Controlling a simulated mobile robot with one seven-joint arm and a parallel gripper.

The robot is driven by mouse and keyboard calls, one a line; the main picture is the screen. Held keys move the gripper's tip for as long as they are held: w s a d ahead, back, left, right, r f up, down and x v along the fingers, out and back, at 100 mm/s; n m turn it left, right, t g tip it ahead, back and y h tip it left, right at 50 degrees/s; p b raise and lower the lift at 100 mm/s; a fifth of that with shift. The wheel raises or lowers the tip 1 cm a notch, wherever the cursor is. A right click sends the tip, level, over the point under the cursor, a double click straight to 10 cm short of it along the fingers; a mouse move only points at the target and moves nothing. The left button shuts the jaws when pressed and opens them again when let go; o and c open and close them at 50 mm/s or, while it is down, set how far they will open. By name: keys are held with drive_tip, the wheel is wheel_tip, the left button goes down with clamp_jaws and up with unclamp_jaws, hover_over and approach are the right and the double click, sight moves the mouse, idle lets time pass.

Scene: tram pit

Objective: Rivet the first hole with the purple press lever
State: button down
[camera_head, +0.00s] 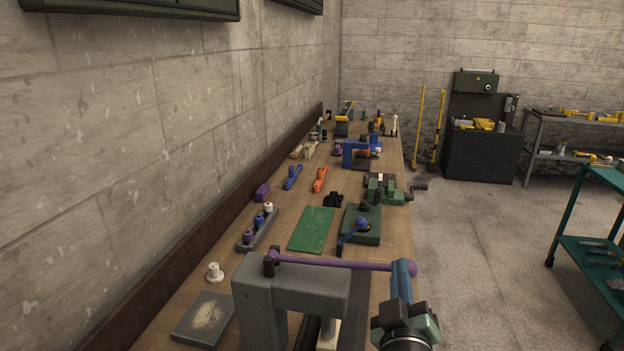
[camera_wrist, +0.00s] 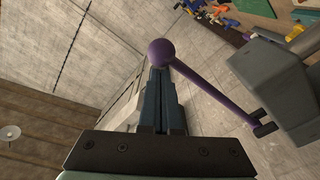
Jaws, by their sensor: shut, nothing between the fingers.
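The grey press (camera_head: 292,286) stands on the near end of the bench. Its purple lever (camera_head: 330,262) is pivoted at the top left and lies nearly level, reaching right past the bench edge. The lever's ball end (camera_wrist: 162,52) shows in the wrist view right at the tips of my gripper (camera_wrist: 161,72). My gripper (camera_head: 402,266) is shut and empty beside the ball; whether it touches the ball I cannot tell. A pale post (camera_head: 328,335) shows under the press arm. The work piece and its first hole are hidden by the press or out of frame.
A grey plate (camera_head: 203,319) and a white knob (camera_head: 215,272) lie left of the press. Beyond are a green mat (camera_head: 312,229), a green block with a blue lever (camera_head: 362,225) and a green vise (camera_head: 382,188). Floor right of the bench is clear up to a teal cart (camera_head: 590,240).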

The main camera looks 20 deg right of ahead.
drive_tip(key=shift+f+b, duration=0.3)
drive_tip(key=shift+f, duration=0.5)
